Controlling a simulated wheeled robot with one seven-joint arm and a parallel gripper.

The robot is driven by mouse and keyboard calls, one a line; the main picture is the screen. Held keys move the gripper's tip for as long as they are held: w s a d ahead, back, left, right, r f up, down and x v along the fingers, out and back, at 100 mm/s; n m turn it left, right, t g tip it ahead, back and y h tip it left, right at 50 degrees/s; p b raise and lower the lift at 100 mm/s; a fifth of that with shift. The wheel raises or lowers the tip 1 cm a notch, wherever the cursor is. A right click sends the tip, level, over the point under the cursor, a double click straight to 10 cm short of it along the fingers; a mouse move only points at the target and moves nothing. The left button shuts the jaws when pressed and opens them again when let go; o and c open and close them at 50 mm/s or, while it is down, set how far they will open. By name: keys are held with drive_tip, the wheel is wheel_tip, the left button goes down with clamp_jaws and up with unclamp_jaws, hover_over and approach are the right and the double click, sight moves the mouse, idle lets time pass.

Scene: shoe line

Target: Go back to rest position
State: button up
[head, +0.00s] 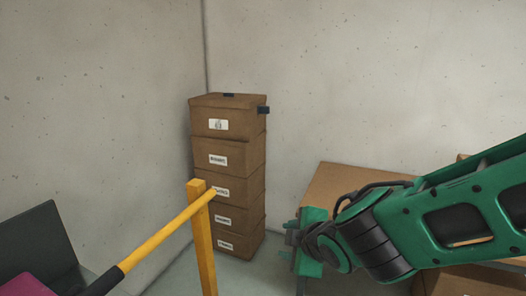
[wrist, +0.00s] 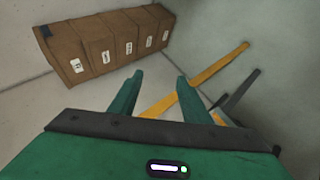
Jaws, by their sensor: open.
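My gripper (wrist: 157,95) is open in the wrist view, with two green fingers apart and nothing between them. In the head view my gripper (head: 290,245) is at the end of my green arm, which reaches in from the right edge. It hangs in the air in front of a brown table or box top. No object is in its jaws.
A stack of several brown labelled boxes (head: 228,160) stands in the corner. A yellow barrier rail (head: 165,233) with an upright post (head: 203,240) is left of my gripper. A brown surface (head: 340,183) lies behind my arm. A dark panel (head: 38,245) is at far left.

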drive_tip(key=s+d+f+m+g+h, duration=0.1)
drive_tip(key=s+d+m+g+h, duration=0.15)
drive_tip(key=d+m, duration=0.75)
drive_tip(key=s+d+m+g+h, duration=0.2)
drive_tip(key=s+d+m+h, duration=0.15)
drive_tip(key=d, duration=1.35)
drive_tip(key=s+d+m+g+y, duration=0.1)
drive_tip(key=s+d+m, duration=0.3)
drive_tip(key=s, duration=0.5)
drive_tip(key=s+d+m+g+y, duration=0.2)
drive_tip(key=s+m, duration=0.4)
drive_tip(key=s, duration=0.3)
drive_tip(key=shift+d+r+g, duration=0.35)
drive_tip(key=shift+d+g, duration=0.5)
drive_tip(key=shift+g, duration=0.1)
drive_tip(key=shift+s, duration=0.1)
drive_tip(key=shift+c, duration=1.5)
